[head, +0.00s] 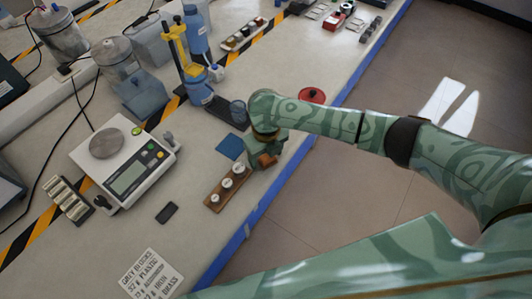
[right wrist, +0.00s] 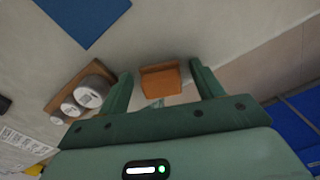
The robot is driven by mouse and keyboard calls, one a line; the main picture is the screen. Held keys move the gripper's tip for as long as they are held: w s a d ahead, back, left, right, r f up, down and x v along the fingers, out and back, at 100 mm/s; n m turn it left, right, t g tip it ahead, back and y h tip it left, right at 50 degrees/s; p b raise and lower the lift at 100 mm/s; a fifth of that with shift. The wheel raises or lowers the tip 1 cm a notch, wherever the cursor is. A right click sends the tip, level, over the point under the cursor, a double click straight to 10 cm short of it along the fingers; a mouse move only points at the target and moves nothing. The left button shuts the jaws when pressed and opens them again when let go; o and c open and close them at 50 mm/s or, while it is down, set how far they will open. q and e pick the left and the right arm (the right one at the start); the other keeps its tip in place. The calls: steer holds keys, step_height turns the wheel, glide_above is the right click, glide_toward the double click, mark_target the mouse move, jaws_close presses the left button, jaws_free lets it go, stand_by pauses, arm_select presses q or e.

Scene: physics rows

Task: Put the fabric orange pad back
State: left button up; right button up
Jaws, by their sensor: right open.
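The orange pad (right wrist: 161,80) lies on the table between the two fingertips of my right gripper (right wrist: 163,84) in the right wrist view. It shows a bright orange face and a browner strip along its far edge. In the head view the orange pad (head: 267,160) shows beside my right gripper (head: 262,150), partly hidden by it. The right gripper is open, with a finger on either side of the pad; I cannot tell whether they touch it. My left gripper is not in view.
A flat blue pad (head: 230,147) lies left of the right gripper. A wooden block with several metal weights (head: 212,201) stands close by, near the blue-taped table edge (head: 232,246). A scale (head: 127,160), a black slab (head: 167,213) and a red round item (head: 312,95) are around.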

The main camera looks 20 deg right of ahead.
mark_target(266, 155)
step_height(266, 155, up, 12)
steer(key=p, duration=0.4)
steer(key=shift+r+p, duration=0.2)
steer(key=shift+p, duration=0.15)
stand_by(1.9)
